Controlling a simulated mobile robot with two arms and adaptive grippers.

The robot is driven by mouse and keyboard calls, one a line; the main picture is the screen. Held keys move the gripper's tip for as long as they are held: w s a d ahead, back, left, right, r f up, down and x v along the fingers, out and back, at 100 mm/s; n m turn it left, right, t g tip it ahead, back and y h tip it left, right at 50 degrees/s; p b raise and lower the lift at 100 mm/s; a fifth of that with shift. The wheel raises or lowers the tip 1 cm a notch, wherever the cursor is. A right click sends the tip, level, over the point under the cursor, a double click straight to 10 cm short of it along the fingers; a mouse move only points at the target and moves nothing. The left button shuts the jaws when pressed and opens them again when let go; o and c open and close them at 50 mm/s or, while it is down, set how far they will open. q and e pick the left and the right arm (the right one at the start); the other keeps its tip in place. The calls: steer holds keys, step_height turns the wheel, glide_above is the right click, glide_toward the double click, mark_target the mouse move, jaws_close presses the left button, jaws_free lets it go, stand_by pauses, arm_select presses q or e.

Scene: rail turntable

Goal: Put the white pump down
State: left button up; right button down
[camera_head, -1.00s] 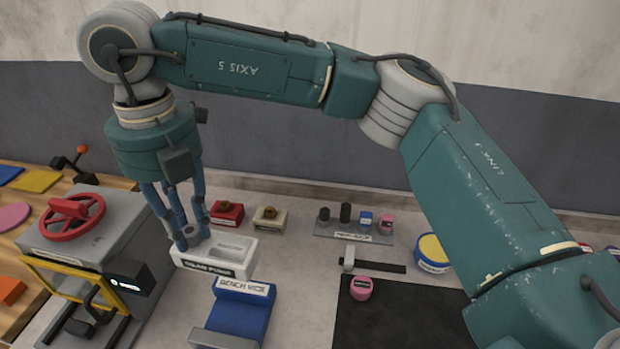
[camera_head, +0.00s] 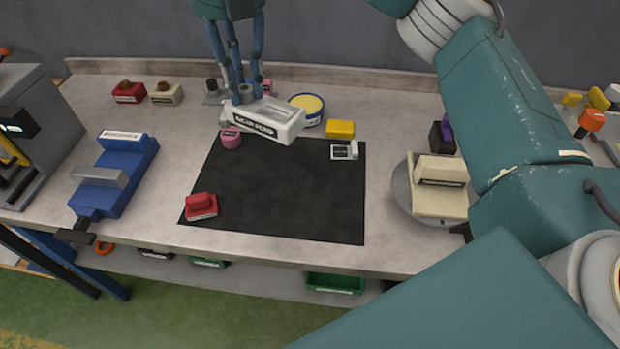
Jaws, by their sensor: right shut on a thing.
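The white pump (camera_head: 280,116), a block with a dark label on its front, hangs from my right gripper (camera_head: 244,94). The gripper's blue fingers are shut on a grey round part at the pump's left end. The pump is tilted slightly and appears to be above the back edge of the black mat (camera_head: 275,195). The exact height over the bench cannot be told. My left gripper is not in view.
On the mat are a red block (camera_head: 201,206), a pink round piece (camera_head: 231,138) and a small white piece (camera_head: 345,151). A blue bench vice (camera_head: 118,178) stands left. A yellow block (camera_head: 340,129) and yellow-topped tin (camera_head: 306,107) are behind. The mat's middle is clear.

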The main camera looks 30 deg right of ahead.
mark_target(250, 120)
steer(key=shift+s+d+f, duration=0.1)
steer(key=shift+d+f, duration=0.05)
steer(key=shift+f, duration=0.2)
steer(key=f, duration=0.2)
steer(key=f+p, duration=0.1)
steer(key=f, duration=0.4)
steer(key=shift+w+a+f+p, duration=0.2)
steer(key=shift+w+f+p, duration=0.1)
step_height(250, 120, down, 12)
steer(key=shift+p, duration=1.25)
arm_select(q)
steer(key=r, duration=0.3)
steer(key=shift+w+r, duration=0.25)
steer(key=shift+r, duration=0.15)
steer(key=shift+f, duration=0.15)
arm_select(e)
steer(key=shift+f, duration=0.1)
steer(key=c, duration=1.5)
jaws_free()
steer(key=shift+s, duration=0.1)
